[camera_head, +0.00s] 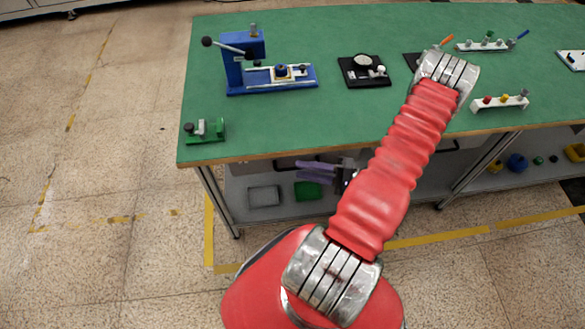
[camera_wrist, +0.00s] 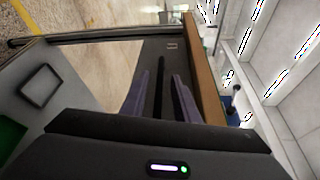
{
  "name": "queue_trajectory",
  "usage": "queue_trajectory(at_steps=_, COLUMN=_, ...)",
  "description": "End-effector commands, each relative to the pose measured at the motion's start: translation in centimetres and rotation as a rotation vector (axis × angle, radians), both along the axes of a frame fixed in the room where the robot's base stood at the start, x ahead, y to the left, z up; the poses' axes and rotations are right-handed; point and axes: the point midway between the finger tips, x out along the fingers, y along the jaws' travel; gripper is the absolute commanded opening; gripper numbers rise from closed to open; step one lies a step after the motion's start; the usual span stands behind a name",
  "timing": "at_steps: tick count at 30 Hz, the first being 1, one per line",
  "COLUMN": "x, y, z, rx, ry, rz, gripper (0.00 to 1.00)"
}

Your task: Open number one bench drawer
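The bench (camera_head: 300,120) has a green top with a wooden front edge, and most of its front is hidden by my arm. In the wrist view a dark panel (camera_wrist: 172,62), which looks like the drawer front, lies beside the wooden edge and bears a small light mark. A black bar (camera_wrist: 160,85), which looks like its handle, shows between the two purple fingers of my gripper (camera_wrist: 159,95). The fingers stand apart, one on each side of the bar; I cannot tell whether they touch it. In the head view my gripper (camera_head: 318,170) is just under the front edge.
A blue lever press (camera_head: 240,70), a green fixture (camera_head: 205,131), a black fixture (camera_head: 364,71) and a white rack (camera_head: 500,102) stand on the bench. The lower shelf holds a grey bin (camera_head: 264,196) and a green bin (camera_head: 308,191). Floor left of the bench is clear.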

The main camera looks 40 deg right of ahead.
Motion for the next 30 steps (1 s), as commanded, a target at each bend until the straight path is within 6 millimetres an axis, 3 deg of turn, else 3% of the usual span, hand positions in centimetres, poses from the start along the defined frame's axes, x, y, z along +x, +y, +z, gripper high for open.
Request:
queue_trajectory(at_steps=9, x=2.9, y=2.0, z=-0.3, rx=0.001, ry=0.0, rz=0.002, gripper=0.28)
queue_trajectory(at_steps=22, x=3.5, y=2.4, z=-0.4, rx=0.001, ry=0.001, rz=0.0, gripper=0.28)
queue_trajectory(at_steps=30, x=3.5, y=2.4, z=-0.4, rx=0.001, ry=0.001, rz=0.0, gripper=0.1)
